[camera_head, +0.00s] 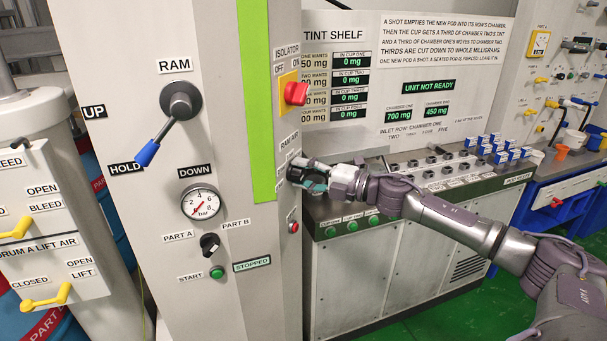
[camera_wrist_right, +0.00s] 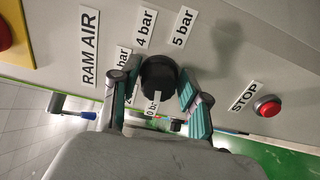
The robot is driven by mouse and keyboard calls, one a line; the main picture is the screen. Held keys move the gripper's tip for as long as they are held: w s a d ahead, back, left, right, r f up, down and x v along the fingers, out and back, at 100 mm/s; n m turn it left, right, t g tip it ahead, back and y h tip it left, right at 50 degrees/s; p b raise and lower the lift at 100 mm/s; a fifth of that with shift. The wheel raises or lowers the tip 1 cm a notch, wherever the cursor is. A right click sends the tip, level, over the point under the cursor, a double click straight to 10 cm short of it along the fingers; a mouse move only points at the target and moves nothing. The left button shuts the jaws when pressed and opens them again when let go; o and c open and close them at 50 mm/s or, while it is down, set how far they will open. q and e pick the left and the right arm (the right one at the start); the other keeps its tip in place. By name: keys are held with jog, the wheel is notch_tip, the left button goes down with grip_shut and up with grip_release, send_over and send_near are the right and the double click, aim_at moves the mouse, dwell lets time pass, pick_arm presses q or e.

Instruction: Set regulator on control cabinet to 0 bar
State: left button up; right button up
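The regulator is a black round knob (camera_wrist_right: 158,77) on the side of the control cabinet (camera_head: 222,90), under the RAM AIR label. My left gripper is not in view.
A red STOP button (camera_wrist_right: 267,106) is right of the knob in the wrist view. A red-handled isolator (camera_head: 296,93) sits above the gripper. The cabinet front carries a gauge (camera_head: 201,202), its needle pointing lower left, and a RAM lever (camera_head: 160,130). The tint bench (camera_head: 400,195) lies beneath my arm.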

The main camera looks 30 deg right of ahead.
jog(key=shift+o, duration=1)
jog(key=shift+s+d+f, duration=0.15)
jog(key=shift+s+d, duration=0.2)
jog(key=shift+s, duration=0.1)
jog(key=v, duration=1.1)
jog(key=shift+a, duration=0.2)
jog(key=shift+d, duration=0.1)
